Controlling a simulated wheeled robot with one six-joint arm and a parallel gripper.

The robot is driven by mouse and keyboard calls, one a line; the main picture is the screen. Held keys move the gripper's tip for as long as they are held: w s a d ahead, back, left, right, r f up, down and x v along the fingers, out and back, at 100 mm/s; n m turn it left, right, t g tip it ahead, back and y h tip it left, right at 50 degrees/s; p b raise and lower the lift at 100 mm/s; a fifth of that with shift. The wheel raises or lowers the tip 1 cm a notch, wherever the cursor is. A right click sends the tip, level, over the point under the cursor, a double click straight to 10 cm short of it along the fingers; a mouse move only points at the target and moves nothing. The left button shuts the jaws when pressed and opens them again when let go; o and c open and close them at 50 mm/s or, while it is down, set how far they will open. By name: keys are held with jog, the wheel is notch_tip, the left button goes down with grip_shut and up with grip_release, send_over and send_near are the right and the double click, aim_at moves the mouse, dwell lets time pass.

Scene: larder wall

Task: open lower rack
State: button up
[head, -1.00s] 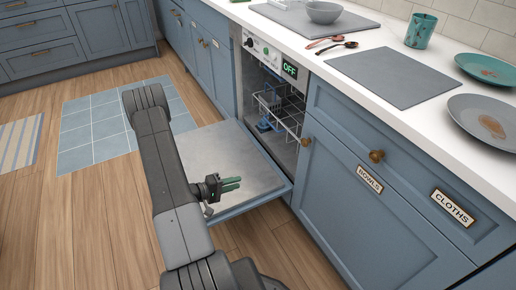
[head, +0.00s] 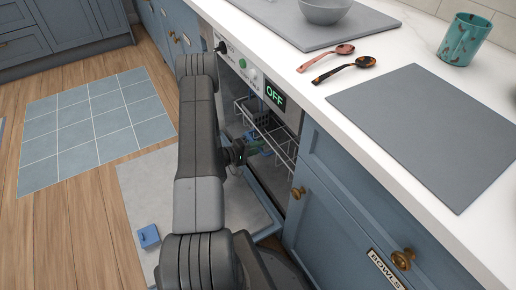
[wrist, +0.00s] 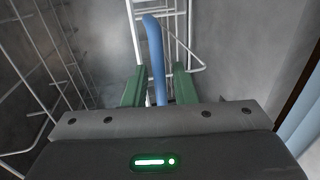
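The dishwasher's door (head: 150,180) is folded down flat. Inside the cavity is a white wire rack (head: 284,146), partly hidden by my arm; its wires also show in the wrist view (wrist: 190,68). A blue handle (wrist: 155,55) on the rack runs between my fingers in the wrist view. My gripper (head: 262,146) is at the front of the rack inside the dishwasher. Its green fingers (wrist: 158,88) stand one on each side of the blue handle, with gaps visible, so it looks open around the handle and not clamped on it.
A small blue box-like part (head: 148,236) is on the lowered door. The counter above holds a grey mat (head: 430,130), two spoons (head: 340,66), a bowl (head: 322,10) and a teal cup (head: 464,38). A closed cabinet (head: 330,200) stands right of the dishwasher.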

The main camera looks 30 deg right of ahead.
jog(key=shift+d, duration=0.15)
jog(key=shift+c, duration=0.3)
grip_shut()
jog(key=shift+f, duration=0.1)
jog(key=f+b+v, duration=0.3)
jog(key=v, duration=1.1)
jog(key=a+f+b+v, duration=0.1)
jog(key=f+b+v, duration=0.1)
jog(key=v, duration=1.2)
jog(key=f+b+v, duration=0.3)
jog(key=b+v, duration=0.1)
jog(key=v, duration=1)
jog(key=shift+w+a+f, duration=0.2)
jog(key=shift+a, duration=0.4)
